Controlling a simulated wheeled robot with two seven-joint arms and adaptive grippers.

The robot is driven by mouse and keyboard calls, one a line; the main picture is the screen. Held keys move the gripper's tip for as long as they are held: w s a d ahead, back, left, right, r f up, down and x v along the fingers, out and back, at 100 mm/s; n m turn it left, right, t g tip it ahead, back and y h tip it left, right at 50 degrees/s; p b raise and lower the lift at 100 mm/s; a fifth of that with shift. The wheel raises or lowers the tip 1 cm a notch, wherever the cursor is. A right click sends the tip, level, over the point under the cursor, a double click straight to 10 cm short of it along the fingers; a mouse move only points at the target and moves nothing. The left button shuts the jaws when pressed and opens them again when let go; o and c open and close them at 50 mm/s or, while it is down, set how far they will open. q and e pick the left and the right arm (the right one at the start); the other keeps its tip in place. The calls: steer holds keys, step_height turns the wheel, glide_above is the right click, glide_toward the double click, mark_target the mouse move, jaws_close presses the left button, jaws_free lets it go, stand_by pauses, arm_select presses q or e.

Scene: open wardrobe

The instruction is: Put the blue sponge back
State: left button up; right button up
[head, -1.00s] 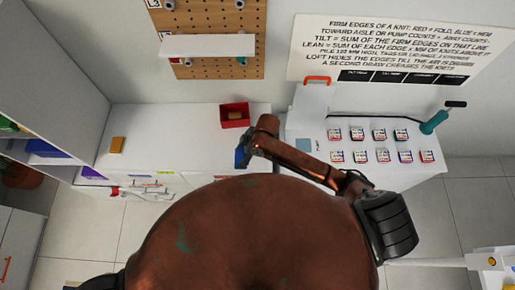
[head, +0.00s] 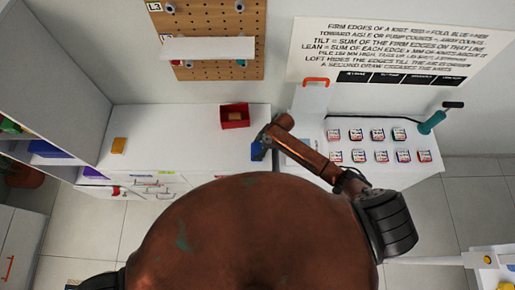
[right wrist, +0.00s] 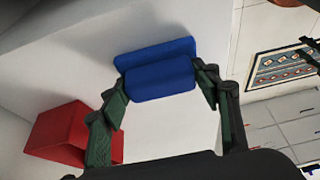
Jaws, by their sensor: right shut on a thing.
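The blue sponge (head: 257,150) is at the tips of my right gripper (head: 267,142), over the right part of the white counter, just below the red bin in the head view. In the right wrist view the blue sponge (right wrist: 158,82) sits between the two green-padded fingers of my right gripper (right wrist: 160,78), which is shut on it. It shows as two stacked blue faces; I cannot tell whether these are one piece. Whether it touches the counter is unclear. My left gripper is not in view.
Several tagged pieces (head: 380,156) lie on the right-hand table.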

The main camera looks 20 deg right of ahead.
steer(key=shift+f, duration=0.2)
steer(key=o, duration=1.2)
steer(key=shift+r, duration=0.15)
steer(key=shift+d+r, duration=0.1)
steer(key=shift+r, duration=0.2)
steer(key=v, duration=1.1)
steer(key=shift+s+r+b, duration=0.1)
steer(key=shift+r+b, duration=0.15)
steer(key=shift+b, duration=0.1)
